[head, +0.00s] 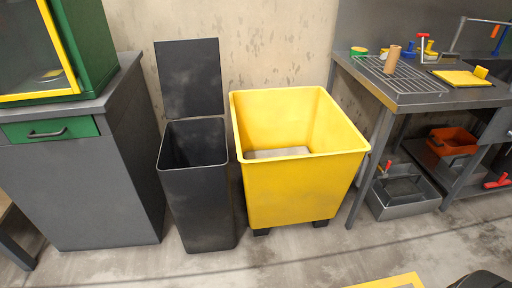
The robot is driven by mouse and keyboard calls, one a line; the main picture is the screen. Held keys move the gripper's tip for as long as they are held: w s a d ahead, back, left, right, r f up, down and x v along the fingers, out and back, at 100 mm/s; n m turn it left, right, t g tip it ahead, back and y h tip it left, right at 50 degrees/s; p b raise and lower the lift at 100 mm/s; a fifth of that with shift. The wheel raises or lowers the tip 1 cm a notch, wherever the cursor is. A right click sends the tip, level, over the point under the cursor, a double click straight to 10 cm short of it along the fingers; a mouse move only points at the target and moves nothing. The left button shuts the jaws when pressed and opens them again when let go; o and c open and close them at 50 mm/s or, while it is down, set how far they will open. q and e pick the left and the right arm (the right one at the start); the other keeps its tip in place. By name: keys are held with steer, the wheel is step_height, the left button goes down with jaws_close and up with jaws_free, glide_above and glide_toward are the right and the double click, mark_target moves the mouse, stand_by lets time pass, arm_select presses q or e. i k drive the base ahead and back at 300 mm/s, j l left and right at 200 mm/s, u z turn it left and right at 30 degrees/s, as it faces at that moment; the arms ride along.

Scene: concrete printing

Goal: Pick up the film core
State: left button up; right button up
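A brown tube that looks like the film core (392,60) stands upright on a wire rack (420,82) on the grey workbench at the upper right. Its lower end meets the rack near the rack's left part. Neither of my grippers is in view, and nothing is seen touching the tube.
The workbench (398,100) also holds a yellow pad (458,78), a green-and-yellow roll (358,51) and small coloured tools. A yellow bin (305,188) and an open black bin (200,205) stand left of it. A grey cabinet (85,185) is farther left. Floor in front is mostly clear.

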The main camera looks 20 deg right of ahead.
mark_target(395, 50)
steer(key=z, duration=1.65)
